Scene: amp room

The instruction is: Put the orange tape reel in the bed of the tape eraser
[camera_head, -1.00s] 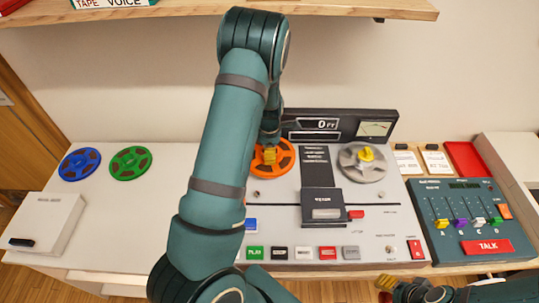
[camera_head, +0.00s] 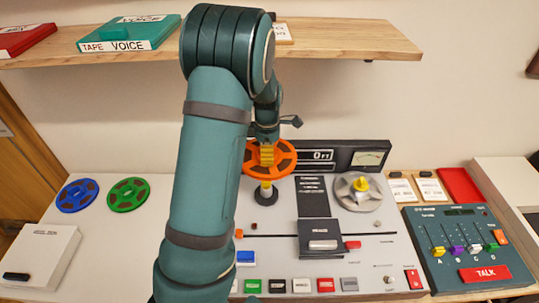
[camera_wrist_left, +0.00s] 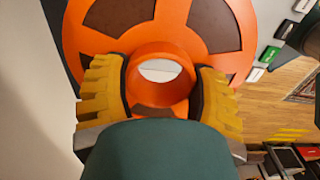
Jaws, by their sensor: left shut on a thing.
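The orange tape reel (camera_head: 284,163) is in my left gripper (camera_head: 267,154), lifted above the tape machine's left spindle (camera_head: 266,190). The spindle shows just below it. In the left wrist view the yellow fingers of the left gripper (camera_wrist_left: 163,92) close on both sides of the raised hub of the orange reel (camera_wrist_left: 165,22). A low white box (camera_head: 45,255) with a small label and a black handle stands at the far left. It may be the tape eraser; the label is too small to read. My right gripper is not in view.
A blue reel (camera_head: 77,195) and a green reel (camera_head: 128,194) lie on the white counter behind the white box. A grey reel (camera_head: 358,191) sits on the machine's right spindle. A wooden shelf (camera_head: 330,42) hangs above. A teal mixer (camera_head: 468,248) stands right.

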